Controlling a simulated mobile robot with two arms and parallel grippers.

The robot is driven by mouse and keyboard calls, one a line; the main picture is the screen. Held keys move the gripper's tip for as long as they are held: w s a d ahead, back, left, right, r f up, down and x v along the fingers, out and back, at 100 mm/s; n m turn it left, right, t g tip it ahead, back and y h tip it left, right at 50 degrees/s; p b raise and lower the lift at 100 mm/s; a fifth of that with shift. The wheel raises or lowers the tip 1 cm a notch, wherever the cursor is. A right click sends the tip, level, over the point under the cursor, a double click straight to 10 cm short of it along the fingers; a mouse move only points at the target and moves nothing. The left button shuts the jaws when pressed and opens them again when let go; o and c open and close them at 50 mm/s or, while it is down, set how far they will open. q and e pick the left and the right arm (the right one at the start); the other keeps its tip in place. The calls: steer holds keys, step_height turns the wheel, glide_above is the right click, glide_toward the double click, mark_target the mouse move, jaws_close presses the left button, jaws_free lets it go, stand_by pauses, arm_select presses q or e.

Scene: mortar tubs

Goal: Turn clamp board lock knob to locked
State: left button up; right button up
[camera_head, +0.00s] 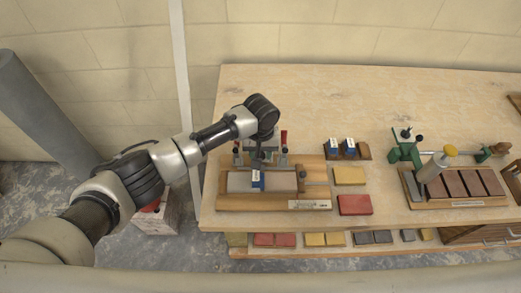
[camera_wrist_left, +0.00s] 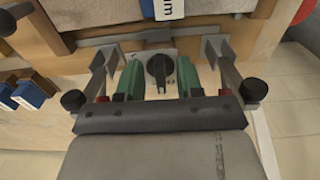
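The clamp board (camera_head: 232,203) lies on the left part of the wooden bench, with a grey slab and a blue block with a white label on it. Its black lock knob (camera_wrist_left: 158,70) sits on a light plate in the left wrist view; its setting is too small to read. My left gripper (camera_wrist_left: 160,82) is open, with a green finger on each side of the knob and gaps visible between. In the head view the left gripper (camera_head: 262,153) points down over the board's back edge, and the knob is hidden. My right gripper is not in view.
Black-balled clamp handles (camera_wrist_left: 252,90) stand on both sides of the left gripper. Right of the board are a yellow block (camera_head: 349,175), a red block (camera_head: 354,205) and a rack with blue blocks (camera_head: 347,152). A green fixture (camera_head: 405,153) stands farther right.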

arm_select(q)
jaws_close()
steer(key=shift+m, duration=0.3)
steer(key=m+p, duration=0.1)
steer(key=m, duration=0.1)
steer(key=shift+r+m, duration=0.1)
steer(key=shift+m, duration=0.3)
steer(key=m+p, duration=0.1)
steer(key=m, duration=0.2)
steer(key=shift+a+m, duration=0.15)
steer(key=shift+m, duration=0.15)
steer(key=m, duration=0.2)
steer(key=m+p, duration=0.1)
steer(key=m, duration=0.2)
steer(key=shift+w+m, duration=0.2)
steer(key=shift+m, duration=0.1)
steer(key=m, duration=0.5)
steer(key=shift+w, duration=0.1)
steer(key=shift+m, duration=0.3)
